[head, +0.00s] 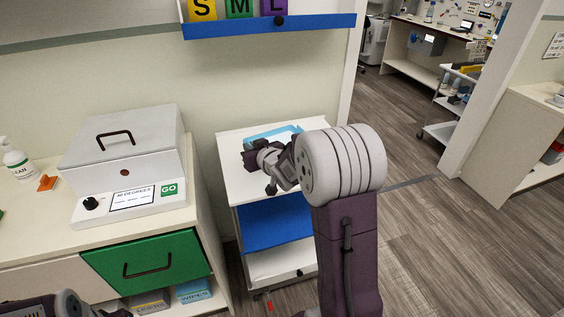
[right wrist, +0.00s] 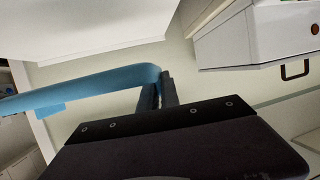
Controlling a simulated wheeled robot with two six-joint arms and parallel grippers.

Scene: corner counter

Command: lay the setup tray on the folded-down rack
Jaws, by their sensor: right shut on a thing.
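The setup tray (head: 270,133) shows as a light blue strip at the back of a white trolley top, mostly hidden behind my right gripper (head: 262,166). In the right wrist view, the blue tray (right wrist: 80,93) runs left from the two dark fingers (right wrist: 158,92), which are shut on its rim. I cannot tell whether the tray touches the trolley top. I cannot clearly pick out the folded-down rack; the flat white trolley top (head: 238,185) lies under the gripper. Part of my left arm shows at the bottom left of the head view, and its fingers are not clear.
A white box with a handle (head: 125,150) stands on the counter (head: 30,228) to the left, above a green drawer (head: 150,262). A blue-edged wall shelf (head: 270,27) hangs above the trolley. A blue lower shelf (head: 275,225) sits below its top. Open floor lies right.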

